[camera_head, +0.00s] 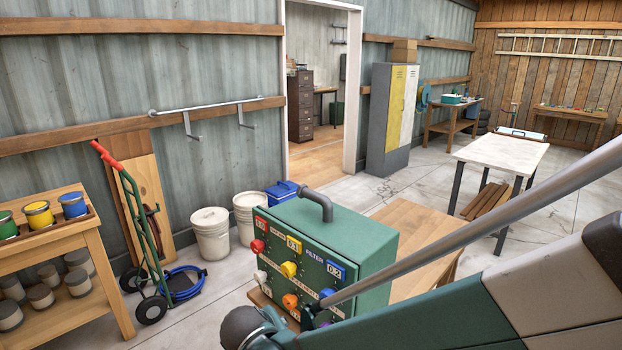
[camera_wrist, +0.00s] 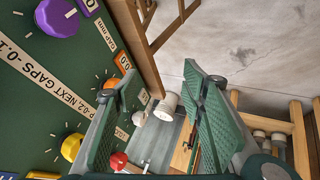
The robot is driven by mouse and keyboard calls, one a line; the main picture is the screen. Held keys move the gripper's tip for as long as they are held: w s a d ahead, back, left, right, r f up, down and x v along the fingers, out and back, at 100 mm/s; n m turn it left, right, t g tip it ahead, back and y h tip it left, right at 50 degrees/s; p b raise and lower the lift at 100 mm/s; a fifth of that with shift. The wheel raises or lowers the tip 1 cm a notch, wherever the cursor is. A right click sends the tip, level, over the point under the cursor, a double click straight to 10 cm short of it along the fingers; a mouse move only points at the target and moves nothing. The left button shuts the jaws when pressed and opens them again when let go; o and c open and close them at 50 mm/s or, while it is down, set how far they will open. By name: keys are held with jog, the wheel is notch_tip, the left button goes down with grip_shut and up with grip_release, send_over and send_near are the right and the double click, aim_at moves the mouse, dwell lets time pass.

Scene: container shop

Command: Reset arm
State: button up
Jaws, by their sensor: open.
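My gripper (camera_wrist: 158,82) is open in the wrist view, with its two green pads apart and nothing between them. In the head view, my arm reaches in from the lower right, and my gripper (camera_head: 262,335) shows only partly at the bottom edge. A green control box (camera_head: 347,240) with coloured knobs stands just beyond it. In the wrist view the box's panel (camera_wrist: 40,85) fills the left side, very near the left finger. An orange knob (camera_wrist: 110,84) is partly behind that finger. Whether finger and panel touch, I cannot tell.
The box stands on a wooden table (camera_head: 412,225). A shelf with paint cans (camera_head: 75,240) is at left, beside a hand truck (camera_head: 140,225). White buckets (camera_head: 211,232) stand by the wall. A white-topped table (camera_head: 500,150) stands at right. The floor between is mostly clear.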

jog(key=s+d+f+m+g+h, duration=0.1)
jog(key=s+d, duration=0.4)
jog(key=d, duration=0.5)
jog(key=s+d+m+g+h, duration=0.1)
jog(key=s+d, duration=0.4)
jog(key=d, duration=0.6)
jog(key=s+d+r+m+t+y, duration=0.1)
jog(key=s+d+r+m, duration=0.1)
jog(key=d+r, duration=0.4)
jog(key=s+d+r+m+y, duration=0.1)
jog(key=s+d+r+m, duration=0.2)
jog(key=d+r, duration=0.3)
jog(key=shift+s+r+t, duration=0.25)
jog(key=shift+r+t, duration=0.15)
jog(key=shift+r, duration=0.4)
jog(key=shift+a, duration=0.15)
dwell(0.5)
